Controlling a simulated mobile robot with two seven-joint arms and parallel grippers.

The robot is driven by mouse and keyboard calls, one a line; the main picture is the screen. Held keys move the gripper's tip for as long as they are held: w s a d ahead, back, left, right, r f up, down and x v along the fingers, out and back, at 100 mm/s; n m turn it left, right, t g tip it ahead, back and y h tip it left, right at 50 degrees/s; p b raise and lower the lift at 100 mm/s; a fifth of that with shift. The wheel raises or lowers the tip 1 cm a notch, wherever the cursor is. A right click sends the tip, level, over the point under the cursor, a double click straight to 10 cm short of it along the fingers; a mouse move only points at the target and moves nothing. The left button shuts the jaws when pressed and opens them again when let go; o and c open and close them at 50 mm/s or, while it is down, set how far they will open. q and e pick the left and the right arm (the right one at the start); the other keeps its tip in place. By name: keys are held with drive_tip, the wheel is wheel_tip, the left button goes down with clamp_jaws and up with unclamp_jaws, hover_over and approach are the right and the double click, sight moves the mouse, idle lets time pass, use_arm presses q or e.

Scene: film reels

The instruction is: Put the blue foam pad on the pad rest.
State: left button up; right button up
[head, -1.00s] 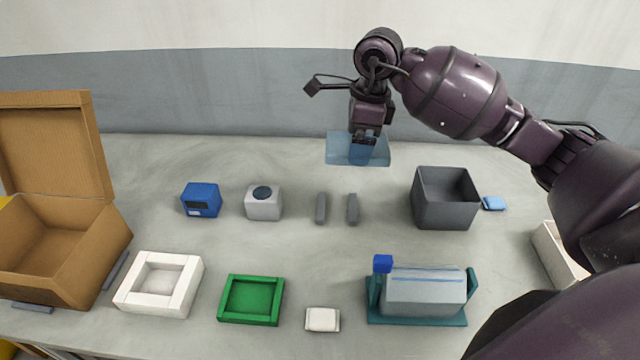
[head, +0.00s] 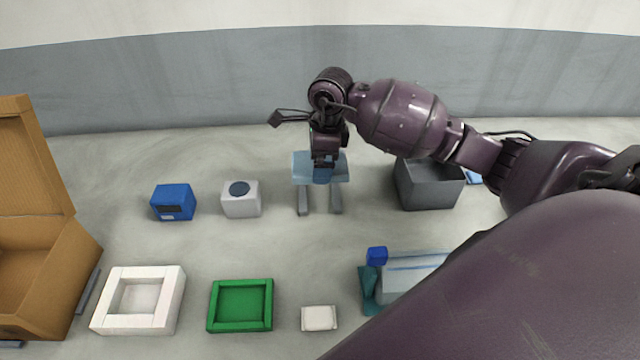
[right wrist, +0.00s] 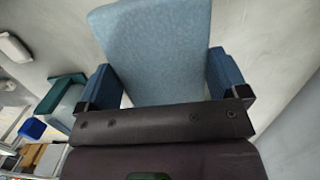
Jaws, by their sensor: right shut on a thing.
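My right gripper (head: 322,178) is shut on the blue foam pad (head: 302,168), a pale blue slab, and holds it over the back part of the table. In the right wrist view the pad (right wrist: 160,45) sits between the two blue fingers of the gripper (right wrist: 165,80). Two parallel grey bars (head: 335,201), which look like the pad rest, lie on the table just below and in front of the pad in the head view. The pad hides their far ends. I cannot tell whether the pad touches them. My left gripper is not in view.
A grey bin (head: 430,190) stands right of the bars. A white box with a dark disc (head: 241,204) and a blue box (head: 173,204) stand left. In front are a white tray (head: 105,302), a green tray (head: 240,328) and a small white block (head: 319,318). An open cardboard box (head: 60,290) is far left.

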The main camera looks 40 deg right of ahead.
drive_tip(key=shift+f, duration=3.95)
drive_tip(key=shift+f+b, duration=0.15)
drive_tip(key=shift+b, duration=0.15)
drive_tip(key=o, duration=0.6)
drive_tip(key=shift+c, duration=0.2)
drive_tip(key=r, duration=0.4)
drive_tip(key=d+r, duration=0.1)
drive_tip(key=r, duration=0.7)
drive_tip(key=shift+s+d+r, duration=0.15)
drive_tip(key=shift+s, duration=0.2)
